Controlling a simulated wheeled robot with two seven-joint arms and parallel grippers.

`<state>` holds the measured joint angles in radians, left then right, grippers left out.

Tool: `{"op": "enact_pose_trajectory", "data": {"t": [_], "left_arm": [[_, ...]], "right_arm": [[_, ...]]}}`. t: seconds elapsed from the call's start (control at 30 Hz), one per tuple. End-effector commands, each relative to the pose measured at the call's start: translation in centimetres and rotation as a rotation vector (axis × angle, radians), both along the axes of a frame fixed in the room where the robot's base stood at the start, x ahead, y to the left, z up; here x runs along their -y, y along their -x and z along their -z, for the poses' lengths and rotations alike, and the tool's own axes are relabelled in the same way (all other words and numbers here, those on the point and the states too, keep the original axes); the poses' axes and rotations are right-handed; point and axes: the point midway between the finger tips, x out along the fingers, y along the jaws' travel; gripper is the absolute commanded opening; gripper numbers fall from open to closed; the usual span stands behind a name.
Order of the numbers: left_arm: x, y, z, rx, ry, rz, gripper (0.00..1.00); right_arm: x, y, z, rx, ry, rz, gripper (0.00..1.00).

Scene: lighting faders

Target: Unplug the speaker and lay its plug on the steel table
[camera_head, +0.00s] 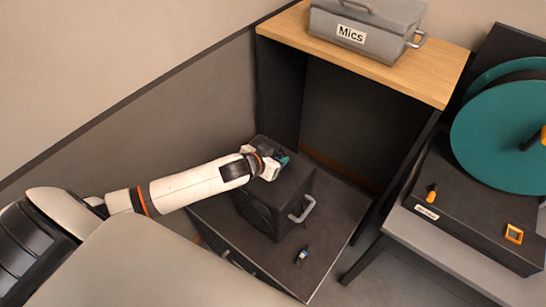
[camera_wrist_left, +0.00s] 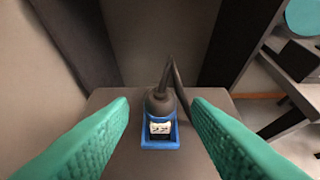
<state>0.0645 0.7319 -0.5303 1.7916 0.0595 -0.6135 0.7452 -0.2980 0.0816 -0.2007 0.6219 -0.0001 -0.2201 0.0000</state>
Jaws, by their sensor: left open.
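The speaker (camera_head: 268,207) is a dark box with a light grey handle, standing on a dark low surface. My left gripper (camera_head: 277,160) is above the speaker's top. In the left wrist view its green fingers (camera_wrist_left: 161,128) are open and apart. Between and beyond them is a dark grey plug (camera_wrist_left: 160,102) with a cable, seated at a blue-framed socket (camera_wrist_left: 146,143) with a small white label. The fingers do not touch the plug in that view. In the head view the gripper hides the plug. My right gripper is out of view.
A wooden shelf (camera_head: 370,62) holds a grey "Mics" case (camera_head: 368,28). At right, a grey table (camera_head: 440,250) carries a dark unit with teal discs (camera_head: 500,135).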

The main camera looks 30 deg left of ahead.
Motion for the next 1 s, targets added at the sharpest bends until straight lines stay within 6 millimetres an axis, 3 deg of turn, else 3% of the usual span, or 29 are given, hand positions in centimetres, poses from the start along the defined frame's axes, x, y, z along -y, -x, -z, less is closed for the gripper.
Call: {"op": "enact_pose_trajectory", "data": {"t": [0.1,0.3,0.4,1.0], "left_arm": [[0.01,0.02,0.0,0.0,0.0,0.0,0.45],[0.01,0.03,0.01,0.0,0.0,0.0,0.12],[0.01,0.03,0.01,0.0,0.0,0.0,0.0],[0.01,0.02,-0.86,0.001,0.001,-0.001,0.0]], "right_arm": [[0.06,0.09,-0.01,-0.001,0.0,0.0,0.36],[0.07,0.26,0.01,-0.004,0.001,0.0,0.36],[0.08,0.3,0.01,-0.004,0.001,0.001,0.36],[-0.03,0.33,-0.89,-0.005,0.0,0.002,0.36]]}}
